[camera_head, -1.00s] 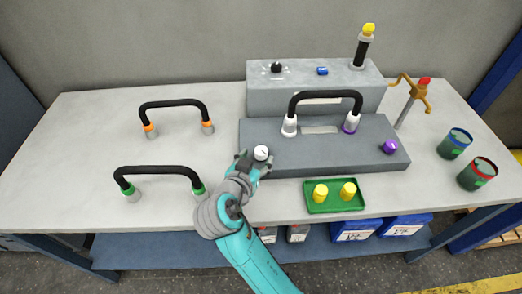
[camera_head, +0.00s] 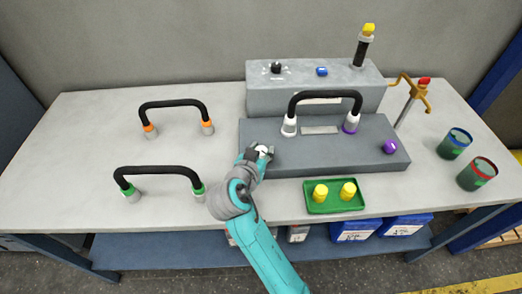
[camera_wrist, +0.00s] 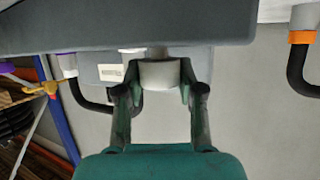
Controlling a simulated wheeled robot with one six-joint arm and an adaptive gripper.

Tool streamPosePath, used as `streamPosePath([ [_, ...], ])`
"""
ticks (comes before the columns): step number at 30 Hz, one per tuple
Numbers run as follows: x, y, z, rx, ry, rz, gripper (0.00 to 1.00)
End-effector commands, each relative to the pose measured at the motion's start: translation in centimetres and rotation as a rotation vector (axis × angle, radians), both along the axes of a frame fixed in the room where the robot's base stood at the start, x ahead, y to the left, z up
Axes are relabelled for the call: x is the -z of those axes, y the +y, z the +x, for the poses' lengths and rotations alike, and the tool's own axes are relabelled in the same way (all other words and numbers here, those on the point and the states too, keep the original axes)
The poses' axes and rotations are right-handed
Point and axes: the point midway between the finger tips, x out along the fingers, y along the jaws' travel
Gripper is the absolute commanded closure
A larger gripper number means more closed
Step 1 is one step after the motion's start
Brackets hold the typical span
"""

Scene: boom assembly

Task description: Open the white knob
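The white knob (camera_wrist: 160,74) sits on the front face-plate of the low grey block (camera_head: 360,153), at its left end. In the head view the knob (camera_head: 263,149) is partly covered by my gripper. My gripper (camera_head: 261,152) is at the knob, with one finger on each side. In the wrist view the two fingers of my gripper (camera_wrist: 160,80) flank the knob closely and appear to press on its sides. The knob's marking is hidden.
A black handle (camera_head: 325,95) with white and purple ends arches over the block, right of my gripper. A purple knob (camera_head: 390,147) is at the block's right end. A green tray (camera_head: 334,208) with yellow pieces lies in front. Two more black handles stand left.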

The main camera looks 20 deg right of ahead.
Motion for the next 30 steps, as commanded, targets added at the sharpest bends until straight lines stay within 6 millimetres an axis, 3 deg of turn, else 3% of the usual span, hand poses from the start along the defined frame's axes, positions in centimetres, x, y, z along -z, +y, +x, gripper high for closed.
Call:
streamPosePath([
  [11, 0.03, -0.10, -0.06, -0.057, 0.000, 0.000, 0.97],
  [30, 0.02, -0.31, -0.10, -0.509, -0.001, 0.002, 0.97],
])
